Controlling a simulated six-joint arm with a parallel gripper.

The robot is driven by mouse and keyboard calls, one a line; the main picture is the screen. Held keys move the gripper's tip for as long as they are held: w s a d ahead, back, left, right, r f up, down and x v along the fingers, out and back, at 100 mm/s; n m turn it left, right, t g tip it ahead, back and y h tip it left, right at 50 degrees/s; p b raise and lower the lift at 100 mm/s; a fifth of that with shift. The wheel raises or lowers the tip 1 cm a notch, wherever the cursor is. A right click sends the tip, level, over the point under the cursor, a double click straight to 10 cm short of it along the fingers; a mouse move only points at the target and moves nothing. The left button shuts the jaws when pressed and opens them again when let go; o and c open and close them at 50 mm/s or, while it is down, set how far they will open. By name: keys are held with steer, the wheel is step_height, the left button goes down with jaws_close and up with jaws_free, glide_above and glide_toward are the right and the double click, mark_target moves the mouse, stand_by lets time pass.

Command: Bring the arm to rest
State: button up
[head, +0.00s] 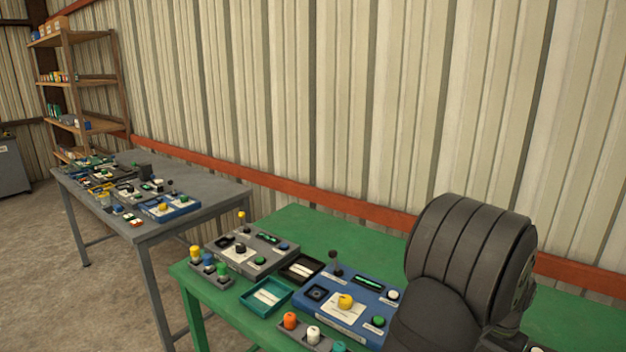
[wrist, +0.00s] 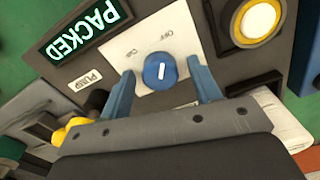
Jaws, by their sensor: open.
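My gripper (wrist: 163,88) shows in the wrist view with its two blue fingers spread apart. It is open, with nothing held between the fingers. A round blue knob (wrist: 160,70) with a white mark shows between and just beyond the fingertips, on a white plate (wrist: 136,45) lettered "OFF". I see a gap on both sides of the knob; how far the fingertips are above the panel I cannot tell. In the head view a dark, rounded part of my arm (head: 465,255) stands over the right of the green table, and my gripper is hidden there.
The green table (head: 330,230) holds a blue control box (head: 368,308), a grey one (head: 222,256) and a green tray (head: 267,297). A grey table (head: 205,173) stands left.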

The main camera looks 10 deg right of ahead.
steer(key=n, duration=0.5)
stand_by(0.4)
